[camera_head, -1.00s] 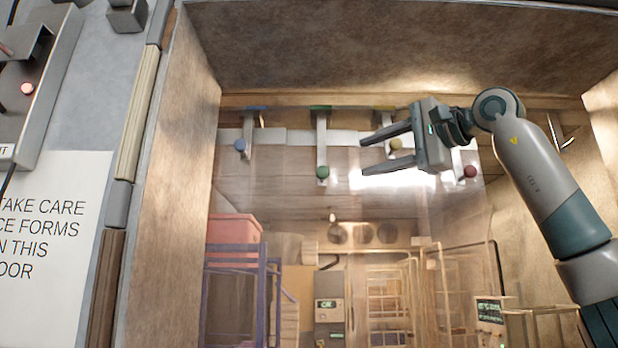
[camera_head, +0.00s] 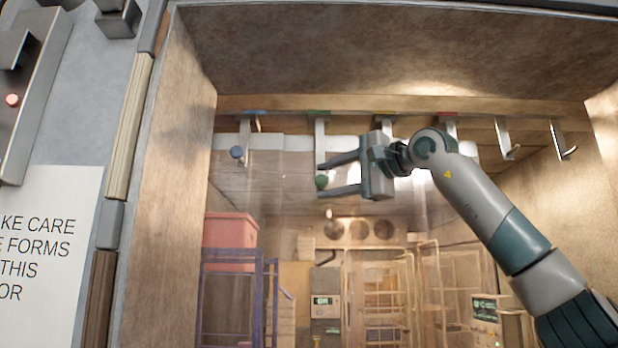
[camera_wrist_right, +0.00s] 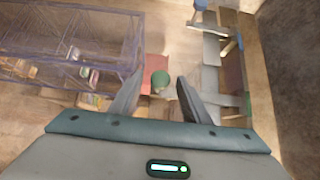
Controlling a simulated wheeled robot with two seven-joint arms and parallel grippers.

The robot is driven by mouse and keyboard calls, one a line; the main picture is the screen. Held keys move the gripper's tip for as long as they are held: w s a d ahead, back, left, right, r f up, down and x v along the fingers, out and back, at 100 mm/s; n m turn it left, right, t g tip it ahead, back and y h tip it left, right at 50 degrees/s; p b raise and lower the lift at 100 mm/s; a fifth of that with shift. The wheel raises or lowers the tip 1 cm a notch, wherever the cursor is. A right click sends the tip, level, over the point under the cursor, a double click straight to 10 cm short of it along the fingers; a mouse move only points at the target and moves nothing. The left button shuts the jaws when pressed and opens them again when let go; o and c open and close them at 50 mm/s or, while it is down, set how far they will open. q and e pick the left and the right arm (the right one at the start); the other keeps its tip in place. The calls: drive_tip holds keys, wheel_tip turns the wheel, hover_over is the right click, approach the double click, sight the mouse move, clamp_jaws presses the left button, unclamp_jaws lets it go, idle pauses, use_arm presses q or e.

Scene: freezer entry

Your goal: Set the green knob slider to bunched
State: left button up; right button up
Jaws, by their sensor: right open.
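The green knob (camera_head: 321,182) hangs at the lower end of a metal slider arm (camera_head: 320,148) with a green tag on the rail (camera_head: 280,116) at the top of the opening. My right gripper (camera_head: 323,177) is open. Its two fingers reach left, one above and one below the green knob in the head view. In the right wrist view the green knob (camera_wrist_right: 160,82) shows between the fingertips (camera_wrist_right: 158,88). I cannot tell whether a finger touches it. My left gripper is not in view.
The blue knob (camera_head: 237,153) hangs left of the green one. The yellow and red knobs are hidden behind my right gripper and arm; the red tag (camera_head: 447,114) shows. Two bare hooks (camera_head: 505,140) are at the right. Racks stand beyond the clear strips.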

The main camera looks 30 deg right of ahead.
sight(309, 185)
drive_tip(key=p+x, duration=0.2)
drive_tip(key=x, duration=0.4)
drive_tip(key=shift+w+a+p, duration=0.1)
drive_tip(key=shift+w+p, duration=0.1)
drive_tip(key=shift+p, duration=0.1)
clamp_jaws()
